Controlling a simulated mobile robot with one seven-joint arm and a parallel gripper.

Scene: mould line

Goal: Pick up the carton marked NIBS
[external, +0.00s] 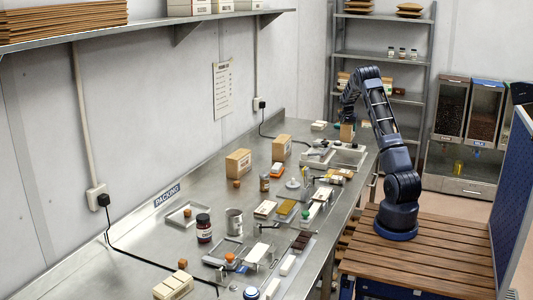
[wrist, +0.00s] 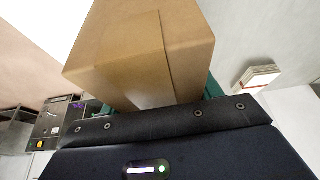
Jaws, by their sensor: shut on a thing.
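My gripper (external: 347,121) is at the far end of the steel bench, shut on a brown cardboard carton (external: 347,132). In the wrist view the same carton (wrist: 140,50) fills the top middle, tilted in the picture, with a bit of green finger showing at its side. No marking is readable on its visible faces, so I cannot tell from them whether it says NIBS. I cannot tell whether it touches the bench. Two more cartons, one nearer (external: 238,163) and one farther (external: 281,147), stand along the wall side; their labels are too small to read.
The bench (external: 140,240) is crowded with jars, moulds, trays and bars. A white stack (external: 318,126) lies left of the held carton. A steel rack (external: 385,57) stands behind my arm, with dispensers (external: 468,110) at right. Bare bench runs along the wall.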

